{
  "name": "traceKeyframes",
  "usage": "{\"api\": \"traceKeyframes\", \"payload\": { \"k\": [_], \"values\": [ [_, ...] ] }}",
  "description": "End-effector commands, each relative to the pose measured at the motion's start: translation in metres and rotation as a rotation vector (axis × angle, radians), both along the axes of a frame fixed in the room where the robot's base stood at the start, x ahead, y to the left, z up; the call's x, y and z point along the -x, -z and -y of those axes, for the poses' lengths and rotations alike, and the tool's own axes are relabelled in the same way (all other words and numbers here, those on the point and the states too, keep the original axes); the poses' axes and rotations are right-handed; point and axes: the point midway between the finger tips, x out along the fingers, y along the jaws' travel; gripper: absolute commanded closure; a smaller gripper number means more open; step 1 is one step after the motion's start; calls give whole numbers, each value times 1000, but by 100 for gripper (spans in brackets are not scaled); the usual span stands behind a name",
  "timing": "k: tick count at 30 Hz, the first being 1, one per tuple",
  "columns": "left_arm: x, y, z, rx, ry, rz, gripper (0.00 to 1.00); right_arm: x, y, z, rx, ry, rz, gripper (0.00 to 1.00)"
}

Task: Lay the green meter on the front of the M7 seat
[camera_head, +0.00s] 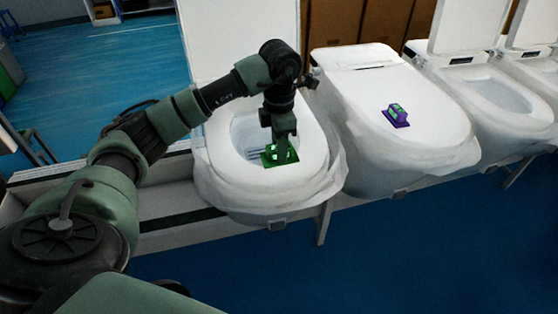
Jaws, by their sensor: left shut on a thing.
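The green meter (269,158) is at the front of the open toilet seat (311,152) on the left of the row. My left gripper (282,150) points down and is shut on the meter, hiding its middle. The meter is over the front inner edge of the seat ring. I cannot tell whether it touches the seat. I can read no M7 label here. My right gripper is not in view.
A purple and green device (396,115) lies on the closed lid (400,85) of the toilet to the right. More toilets with open lids (505,95) stand further right. A pale bench edge (170,205) runs under them. Blue floor (430,240) lies open in front.

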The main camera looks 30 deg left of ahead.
Motion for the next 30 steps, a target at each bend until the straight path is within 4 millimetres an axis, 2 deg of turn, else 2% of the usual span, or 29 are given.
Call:
{"api": "traceKeyframes", "payload": {
  "k": [5, 15, 27, 28, 30],
  "values": [
    [0, 19, 0, 1, 1, 0, 100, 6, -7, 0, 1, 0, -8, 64],
    [0, 60, 1, 2, 2, -1, 100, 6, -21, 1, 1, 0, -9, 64],
    [0, 68, 0, 1, 2, 2, 100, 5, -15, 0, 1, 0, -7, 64],
    [0, 67, 0, 1, 2, 1, 64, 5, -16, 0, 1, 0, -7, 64],
    [0, 66, 0, 1, 2, 1, 48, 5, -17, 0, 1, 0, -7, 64]
  ]
}}
